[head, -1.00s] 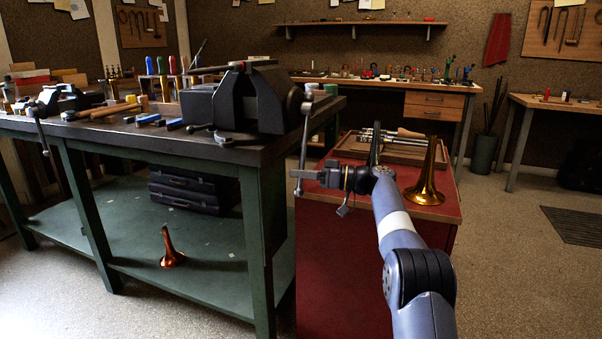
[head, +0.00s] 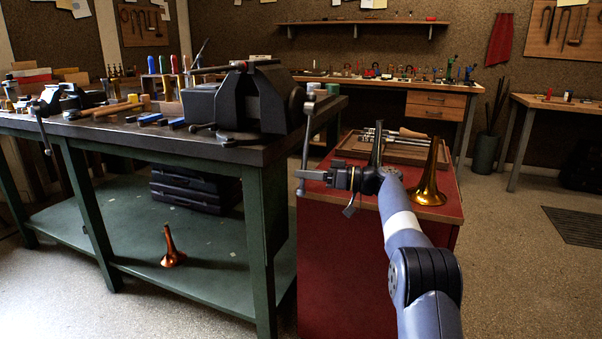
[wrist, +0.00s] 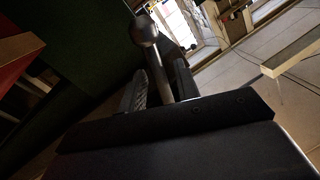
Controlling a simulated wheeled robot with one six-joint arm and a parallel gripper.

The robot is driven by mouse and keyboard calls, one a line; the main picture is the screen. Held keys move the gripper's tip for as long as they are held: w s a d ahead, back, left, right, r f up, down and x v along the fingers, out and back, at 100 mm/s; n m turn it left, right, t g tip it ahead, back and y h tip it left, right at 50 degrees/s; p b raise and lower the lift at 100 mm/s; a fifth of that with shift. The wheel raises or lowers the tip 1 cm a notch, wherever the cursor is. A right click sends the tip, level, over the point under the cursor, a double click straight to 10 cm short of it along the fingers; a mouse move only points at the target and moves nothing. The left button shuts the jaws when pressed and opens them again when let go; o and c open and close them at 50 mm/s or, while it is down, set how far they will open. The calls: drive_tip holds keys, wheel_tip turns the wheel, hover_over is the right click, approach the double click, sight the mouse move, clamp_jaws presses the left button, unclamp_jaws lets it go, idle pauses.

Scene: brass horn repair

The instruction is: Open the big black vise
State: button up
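The big black vise (head: 262,98) stands on the right end of the dark bench top. Its metal handle bar (head: 306,140) hangs nearly upright from the screw at the vise's right side, past the bench edge. My gripper (head: 302,178) is at the bar's lower end, beside the bench leg. In the wrist view, the bar (wrist: 159,68) with its ball end (wrist: 146,30) runs between the two fingers of my gripper (wrist: 160,88). The fingers stand close on either side of it. Whether both press on the bar is too dark to tell. The vise jaws are partly hidden by its body.
A red cabinet (head: 340,260) stands close under my arm, with a wooden tray (head: 405,152) and a brass bell (head: 430,185) on top. Tools and a smaller vise (head: 50,103) fill the bench's left. A bell (head: 171,248) stands on the green lower shelf.

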drive_tip(key=s+d+p, duration=0.1)
drive_tip(key=d+p, duration=0.1)
drive_tip(key=d, duration=0.7)
drive_tip(key=shift+s+f, duration=0.2)
drive_tip(key=shift+a, duration=0.1)
drive_tip(key=a, duration=0.3)
drive_tip(key=w+a+b, duration=0.1)
drive_tip(key=a, duration=0.2)
drive_tip(key=a+b, duration=0.1)
drive_tip(key=a, duration=0.2)
drive_tip(key=shift+w+a+r, duration=0.1)
drive_tip(key=shift+w+a, duration=0.2)
drive_tip(key=shift+a, duration=0.1)
drive_tip(key=shift+a+r+b, duration=0.1)
drive_tip(key=shift+a+b, duration=0.15)
drive_tip(key=shift+b, duration=0.05)
drive_tip(key=shift+s+r, duration=0.1)
drive_tip(key=shift+s, duration=0.15)
